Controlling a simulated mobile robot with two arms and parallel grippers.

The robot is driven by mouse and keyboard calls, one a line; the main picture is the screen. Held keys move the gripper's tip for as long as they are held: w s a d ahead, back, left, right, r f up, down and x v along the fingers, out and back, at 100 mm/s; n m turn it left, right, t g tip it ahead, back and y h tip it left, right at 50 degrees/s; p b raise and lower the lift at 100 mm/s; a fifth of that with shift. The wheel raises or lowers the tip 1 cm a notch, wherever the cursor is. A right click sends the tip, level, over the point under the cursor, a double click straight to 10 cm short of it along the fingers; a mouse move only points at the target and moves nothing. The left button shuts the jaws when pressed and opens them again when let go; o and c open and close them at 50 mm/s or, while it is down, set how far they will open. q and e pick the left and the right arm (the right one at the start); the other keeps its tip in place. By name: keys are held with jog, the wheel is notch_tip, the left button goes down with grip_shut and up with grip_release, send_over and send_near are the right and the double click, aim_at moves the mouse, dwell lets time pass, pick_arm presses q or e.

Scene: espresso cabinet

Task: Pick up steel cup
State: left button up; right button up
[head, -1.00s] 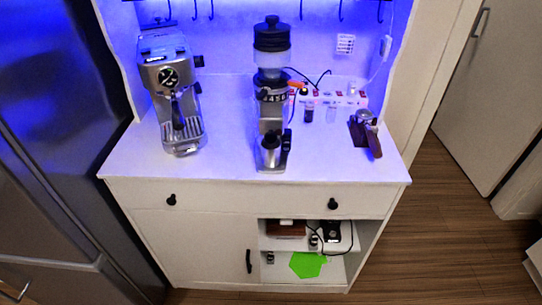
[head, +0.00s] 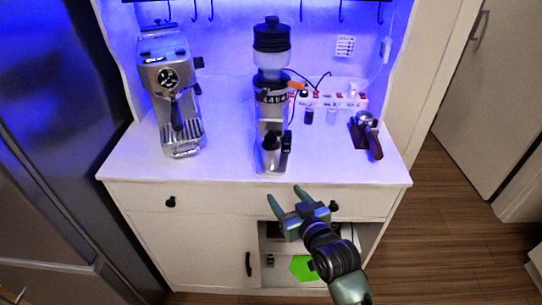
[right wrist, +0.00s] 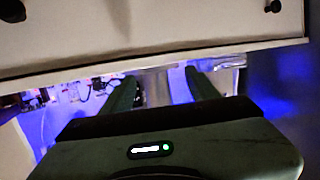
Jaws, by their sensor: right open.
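A small steel cup-like piece with a dark top (head: 270,158) stands at the front foot of the coffee grinder (head: 272,65), on the white counter. It is too small to tell for sure that it is the steel cup. My right gripper (head: 285,200) is open and empty in front of the drawer, nearer to me than the grinder's foot and a little to the right. In the right wrist view, its two green fingers (right wrist: 160,82) are spread apart, with shiny metal between and beyond them. My left gripper is not in view.
An espresso machine (head: 172,95) stands at the left of the counter (head: 225,165). A portafilter (head: 367,135) on a dark stand is at the right, and a power strip (head: 350,100) lies behind. The drawer front (head: 225,200) is below the counter edge.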

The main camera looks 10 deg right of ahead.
aim_at(275, 155)
jog(key=w+r+t, duration=0.1)
jog(key=w, duration=0.2)
jog(key=w+r+t+p, duration=0.1)
jog(key=w+r, duration=0.1)
jog(key=w, duration=0.2)
jog(key=w+r+p, duration=0.1)
jog(key=w+r, duration=0.1)
jog(key=w, duration=0.2)
jog(key=shift+w+a+t, duration=0.1)
jog(key=shift+w+t, duration=0.15)
jog(key=shift+t, duration=0.15)
jog(key=shift+w+f, duration=0.15)
jog(key=shift+w, duration=0.15)
jog(key=shift+m, duration=0.3)
jog(key=c, duration=1.2)
